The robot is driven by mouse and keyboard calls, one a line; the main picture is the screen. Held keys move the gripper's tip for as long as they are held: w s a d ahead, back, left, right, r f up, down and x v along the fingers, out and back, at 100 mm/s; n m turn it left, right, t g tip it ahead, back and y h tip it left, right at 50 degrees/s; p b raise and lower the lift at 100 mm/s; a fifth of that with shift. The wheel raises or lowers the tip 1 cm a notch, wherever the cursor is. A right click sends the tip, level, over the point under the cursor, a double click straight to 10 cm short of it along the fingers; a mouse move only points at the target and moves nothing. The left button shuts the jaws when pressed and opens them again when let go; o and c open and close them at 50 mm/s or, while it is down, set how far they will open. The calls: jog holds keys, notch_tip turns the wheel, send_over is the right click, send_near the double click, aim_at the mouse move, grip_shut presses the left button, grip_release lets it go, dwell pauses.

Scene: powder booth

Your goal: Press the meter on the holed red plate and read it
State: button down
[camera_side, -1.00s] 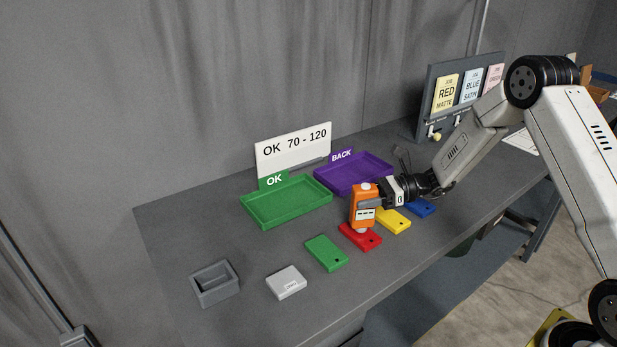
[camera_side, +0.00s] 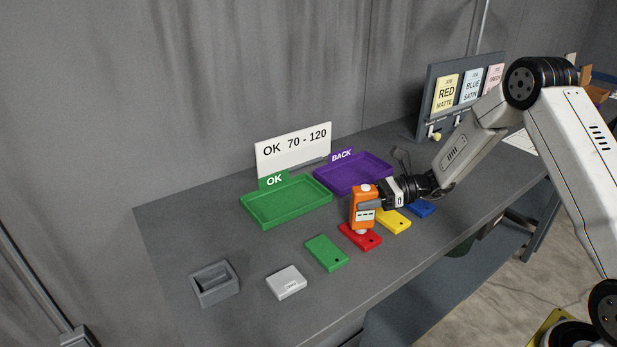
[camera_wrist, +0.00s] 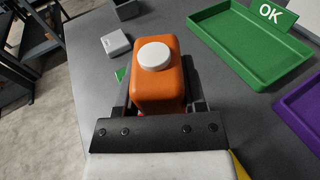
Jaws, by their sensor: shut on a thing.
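The orange meter (camera_side: 363,194) stands upright over the red plate (camera_side: 374,242), its lower end at the plate's surface; whether it presses on it I cannot tell. Its small display faces the side camera, but the figures are too small to read. My gripper (camera_side: 368,205) is shut on the meter from the right. In the wrist view the meter (camera_wrist: 158,85), with a white round cap on top, sits between my fingers (camera_wrist: 158,100). The red plate has a dark hole near its front end. The meter covers part of the plate.
A green plate (camera_side: 326,252), yellow plate (camera_side: 394,221) and blue plate (camera_side: 421,208) lie in line with the red one. Behind are the green OK tray (camera_side: 262,218) and purple BACK tray (camera_side: 378,186). A sign reads OK 70 - 120 (camera_side: 292,150). A grey holder (camera_side: 214,293) and pale block (camera_side: 287,284) lie left.

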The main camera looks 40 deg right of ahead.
aim_at(366, 186)
jog(key=shift+f, duration=0.3)
dwell(1.2)
jog(key=shift+r, duration=3.05)
